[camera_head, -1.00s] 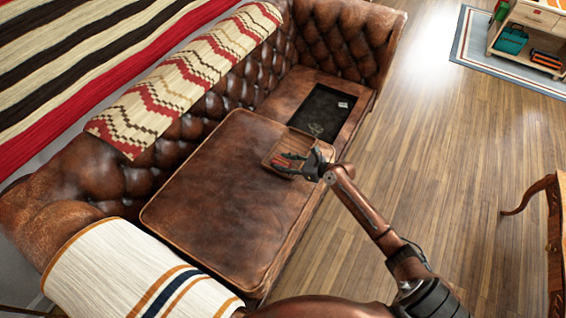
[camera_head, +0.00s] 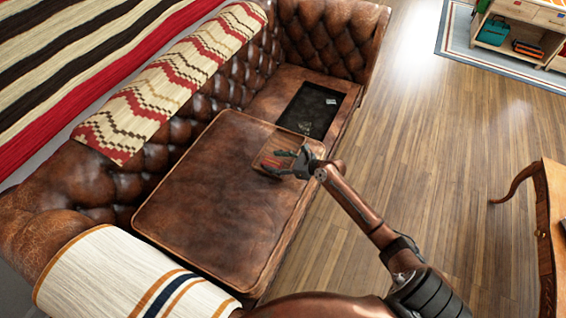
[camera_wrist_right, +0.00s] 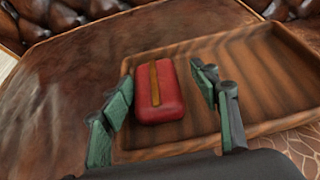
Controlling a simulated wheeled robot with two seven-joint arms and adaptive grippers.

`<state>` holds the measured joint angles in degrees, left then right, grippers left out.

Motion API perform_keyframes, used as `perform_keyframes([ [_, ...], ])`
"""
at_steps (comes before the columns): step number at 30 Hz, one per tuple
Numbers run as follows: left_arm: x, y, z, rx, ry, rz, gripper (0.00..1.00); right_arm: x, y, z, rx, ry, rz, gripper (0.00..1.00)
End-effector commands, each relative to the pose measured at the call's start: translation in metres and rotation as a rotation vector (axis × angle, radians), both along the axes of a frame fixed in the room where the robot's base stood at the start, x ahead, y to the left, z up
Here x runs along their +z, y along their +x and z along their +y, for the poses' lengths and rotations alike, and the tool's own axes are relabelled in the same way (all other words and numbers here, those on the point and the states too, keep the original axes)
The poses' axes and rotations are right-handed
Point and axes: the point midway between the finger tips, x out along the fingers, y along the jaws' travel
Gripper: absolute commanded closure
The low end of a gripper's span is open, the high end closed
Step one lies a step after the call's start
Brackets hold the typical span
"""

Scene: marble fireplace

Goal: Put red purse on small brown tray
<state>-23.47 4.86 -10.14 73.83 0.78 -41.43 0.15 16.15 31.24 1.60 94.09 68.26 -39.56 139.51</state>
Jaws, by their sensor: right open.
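The small brown tray (camera_wrist_right: 262,90) is a shallow wooden tray on the brown leather sofa seat; in the head view it lies near the seat's front edge, partly hidden by my gripper. The red purse (camera_wrist_right: 172,104), with a tan strap, lies inside the tray toward its left side in the wrist view. In the head view only a bit of red shows between my fingers. My right gripper (camera_head: 287,163) is over the tray. In the wrist view its green-padded fingers (camera_wrist_right: 163,112) are open, one on each side of the purse, with gaps. My left gripper is not in view.
The leather sofa seat (camera_head: 215,210) is clear left of the tray. A dark tray (camera_head: 308,112) with small items sits farther along the sofa. The tufted backrest (camera_head: 190,115) rises behind. A wooden table (camera_head: 545,210) stands on the floor at right.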

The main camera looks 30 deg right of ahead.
Motion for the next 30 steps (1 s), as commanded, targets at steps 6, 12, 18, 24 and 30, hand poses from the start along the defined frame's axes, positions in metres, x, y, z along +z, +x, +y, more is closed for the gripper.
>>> perform_keyframes([
  [6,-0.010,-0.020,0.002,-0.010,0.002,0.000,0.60,0.014,-0.022,-0.013,-0.001,-0.001,-0.002,0.43],
  [12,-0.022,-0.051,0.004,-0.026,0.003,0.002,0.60,0.030,-0.051,-0.030,-0.001,-0.001,-0.004,0.43],
  [18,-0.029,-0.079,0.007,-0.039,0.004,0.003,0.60,0.041,-0.077,-0.045,-0.001,-0.001,-0.004,0.43],
  [24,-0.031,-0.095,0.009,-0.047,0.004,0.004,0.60,0.047,-0.092,-0.054,-0.001,0.000,-0.002,0.43],
  [30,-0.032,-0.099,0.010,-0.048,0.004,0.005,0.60,0.047,-0.095,-0.056,0.000,0.000,-0.002,0.43],
])
